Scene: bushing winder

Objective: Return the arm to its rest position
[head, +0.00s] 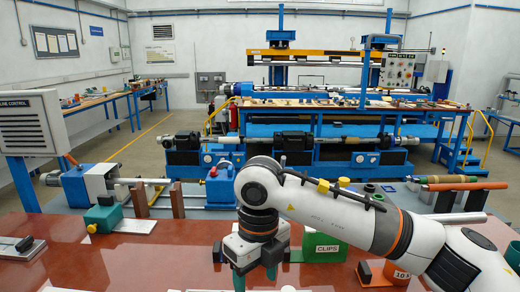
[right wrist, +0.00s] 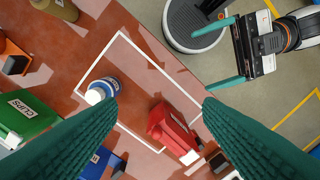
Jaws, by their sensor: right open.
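My right arm (head: 350,215) comes in from the right of the head view and bends down over the red table. Its gripper (head: 256,277) points down at the bottom edge of that view. In the right wrist view the two green fingers of this gripper (right wrist: 160,104) stand wide apart with nothing between them. My left gripper (right wrist: 220,54) shows at the upper right of the right wrist view. Its teal fingers are apart and empty, above the floor beside a round grey base. The left gripper is outside the head view.
A white outline (right wrist: 148,50) marks the red table (head: 140,262). A blue can with a white cap (right wrist: 103,90) and a red object (right wrist: 172,130) lie below my right gripper. A green CLIPS bin (head: 325,247) and an orange bin (head: 397,273) stand close by.

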